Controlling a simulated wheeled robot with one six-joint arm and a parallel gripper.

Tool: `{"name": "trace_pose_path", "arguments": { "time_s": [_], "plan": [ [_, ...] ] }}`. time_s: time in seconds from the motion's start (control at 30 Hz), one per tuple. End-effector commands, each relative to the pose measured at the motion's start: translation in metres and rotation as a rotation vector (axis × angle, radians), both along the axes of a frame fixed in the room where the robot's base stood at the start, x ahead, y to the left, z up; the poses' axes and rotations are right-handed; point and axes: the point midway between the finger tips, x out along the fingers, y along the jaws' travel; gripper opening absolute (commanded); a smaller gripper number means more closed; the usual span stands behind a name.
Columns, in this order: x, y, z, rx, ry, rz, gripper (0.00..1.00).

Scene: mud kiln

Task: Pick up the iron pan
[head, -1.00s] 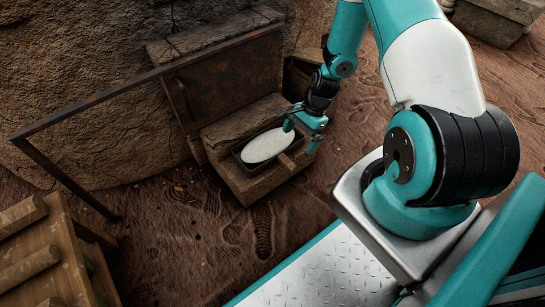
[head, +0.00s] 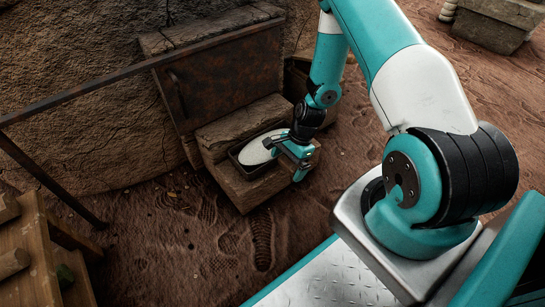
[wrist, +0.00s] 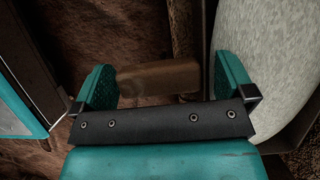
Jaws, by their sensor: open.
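The iron pan (head: 254,172) is a dark, rimmed pan holding a pale speckled mass (head: 256,150). It rests on a wooden step below the rusty door. My gripper (head: 290,162) is at the pan's right side, over its handle end, and covers that part in the head view. In the wrist view, my open gripper (wrist: 163,86) has the brown wooden handle (wrist: 158,77) between its two fingers. The pan's dark wall (wrist: 208,60) and pale contents lie along the right finger. I cannot tell whether either finger touches the pan.
The wooden step (head: 246,192) stands against the kiln's rusty door (head: 230,75). A long rusty bar (head: 120,75) runs left from the door to a slanting leg. A wooden frame (head: 45,245) stands at lower left. Bare earth (head: 200,240) lies in front.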

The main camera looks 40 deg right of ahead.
Motion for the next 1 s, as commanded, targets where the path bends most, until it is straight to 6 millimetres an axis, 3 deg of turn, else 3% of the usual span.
{"name": "trace_pose_path", "arguments": {
  "time_s": [0.1,0.33,0.67,0.87,1.0],
  "plan": [
    [0.000,0.000,0.001,0.000,0.000,0.000,0.98],
    [0.000,0.000,0.002,0.000,0.000,0.000,0.45],
    [0.001,0.000,0.007,0.000,-0.001,0.001,0.45],
    [0.000,0.000,0.032,0.000,-0.001,0.001,0.45],
    [0.001,0.000,0.061,0.000,-0.003,0.001,0.45]
  ]
}}
